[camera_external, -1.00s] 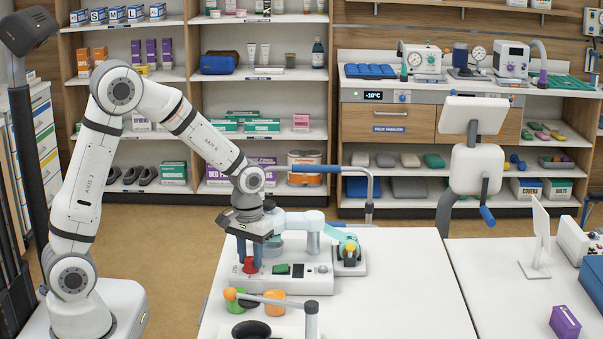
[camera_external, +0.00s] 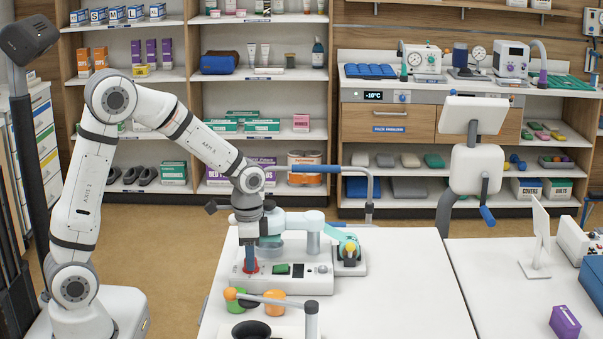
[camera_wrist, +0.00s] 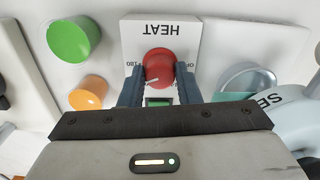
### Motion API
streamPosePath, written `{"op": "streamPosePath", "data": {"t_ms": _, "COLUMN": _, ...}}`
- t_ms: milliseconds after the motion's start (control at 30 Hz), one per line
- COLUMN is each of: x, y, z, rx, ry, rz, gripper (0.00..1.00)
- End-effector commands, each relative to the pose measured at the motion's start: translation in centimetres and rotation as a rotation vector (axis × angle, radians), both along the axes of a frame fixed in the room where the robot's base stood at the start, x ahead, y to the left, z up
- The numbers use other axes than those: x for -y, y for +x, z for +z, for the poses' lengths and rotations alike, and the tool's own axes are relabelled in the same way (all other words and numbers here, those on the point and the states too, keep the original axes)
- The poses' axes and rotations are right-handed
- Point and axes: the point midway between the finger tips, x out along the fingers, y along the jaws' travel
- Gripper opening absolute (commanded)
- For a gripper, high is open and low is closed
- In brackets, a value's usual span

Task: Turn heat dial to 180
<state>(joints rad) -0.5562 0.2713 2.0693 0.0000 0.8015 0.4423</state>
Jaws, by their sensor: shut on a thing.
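The red heat dial (camera_external: 251,267) is on the left end of a white panel unit (camera_external: 310,284) on the table. In the wrist view the dial (camera_wrist: 158,65) sits below an upside-down HEAT label (camera_wrist: 172,29), with a 180 mark to its left. A pale pointer line on the dial points toward the lower left of that view, below the 180 mark. My gripper (camera_wrist: 159,80) points down from above, its two dark blue fingers shut on the dial's left and right sides. The fingers and palm hide part of the plate and its markings.
Green (camera_wrist: 74,40) and orange (camera_wrist: 88,93) knobs are close by. A teal-and-white arm-like device (camera_external: 290,222) stands just behind the panel. The table's right half (camera_external: 415,290) is clear.

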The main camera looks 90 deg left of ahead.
Motion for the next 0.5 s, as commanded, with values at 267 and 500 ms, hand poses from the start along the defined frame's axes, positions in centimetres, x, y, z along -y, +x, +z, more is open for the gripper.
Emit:
{"op": "streamPosePath", "data": {"t_ms": 267, "x": -0.05, "y": 0.11, "z": 0.08, "rx": 0.004, "ry": 0.002, "rz": -0.21, "gripper": 0.07}}
{"op": "streamPosePath", "data": {"t_ms": 500, "x": -0.05, "y": 0.11, "z": 0.1, "rx": 0.004, "ry": 0.002, "rz": -0.324, "gripper": 0.07}}
